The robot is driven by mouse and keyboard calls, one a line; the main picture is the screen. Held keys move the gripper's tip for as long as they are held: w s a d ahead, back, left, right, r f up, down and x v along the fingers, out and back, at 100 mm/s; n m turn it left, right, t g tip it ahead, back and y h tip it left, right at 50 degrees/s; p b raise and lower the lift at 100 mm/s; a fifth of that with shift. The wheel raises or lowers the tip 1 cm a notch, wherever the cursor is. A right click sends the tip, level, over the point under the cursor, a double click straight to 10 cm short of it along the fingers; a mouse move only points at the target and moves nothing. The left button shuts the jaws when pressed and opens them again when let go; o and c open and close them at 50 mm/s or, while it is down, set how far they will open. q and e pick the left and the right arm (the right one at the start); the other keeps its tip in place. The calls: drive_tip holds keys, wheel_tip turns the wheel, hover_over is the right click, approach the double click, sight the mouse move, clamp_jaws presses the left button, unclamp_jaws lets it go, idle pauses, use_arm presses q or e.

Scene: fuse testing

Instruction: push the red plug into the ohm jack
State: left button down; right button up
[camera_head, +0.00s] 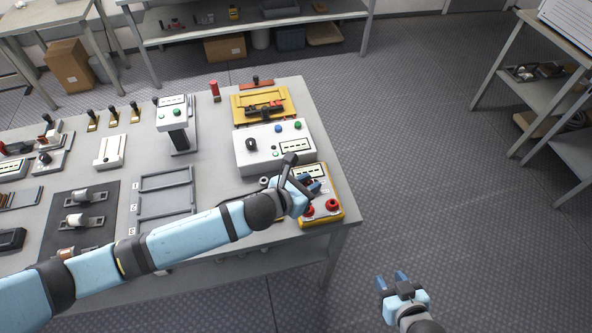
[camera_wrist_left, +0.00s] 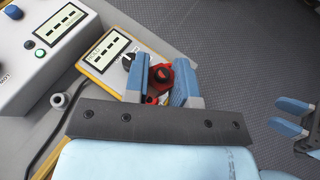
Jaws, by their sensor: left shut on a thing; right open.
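The yellow-edged meter (camera_head: 343,219) sits at the table's near right corner. It has a display (camera_wrist_left: 103,50), a black knob (camera_wrist_left: 127,62) and two red round parts at its front, one of them at the right (camera_head: 332,206). My left gripper (camera_head: 312,184) is over the meter. In the left wrist view, its blue fingers are shut on the red plug (camera_wrist_left: 160,76). The fingers and palm hide the jack below, so I cannot tell how deep the plug sits. My right gripper (camera_head: 394,282) is open and empty, off the table at the lower right; it also shows in the left wrist view (camera_wrist_left: 290,115).
A white box (camera_head: 243,157) with a display and coloured buttons stands just behind the meter. A yellow tray (camera_head: 240,107) lies further back. A grey rack (camera_head: 165,181) lies left of the meter. A dark cable (camera_wrist_left: 48,158) lies on the table.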

use_arm(q)
drive_tip(key=shift+d, duration=0.1)
drive_tip(key=shift+r, duration=0.1)
drive_tip(key=shift+p, duration=0.3)
wheel_tip(320, 180, down, 4)
drive_tip(key=b, duration=0.2)
drive_tip(key=shift+f+b, duration=0.25)
drive_tip(key=shift+b, duration=0.1)
drive_tip(key=shift+f+b, duration=0.35)
drive_tip(key=shift+f, duration=0.4)
drive_tip(key=shift+f, duration=0.35)
drive_tip(key=shift+f, duration=0.25)
drive_tip(key=shift+f, duration=0.75)
idle(1.5)
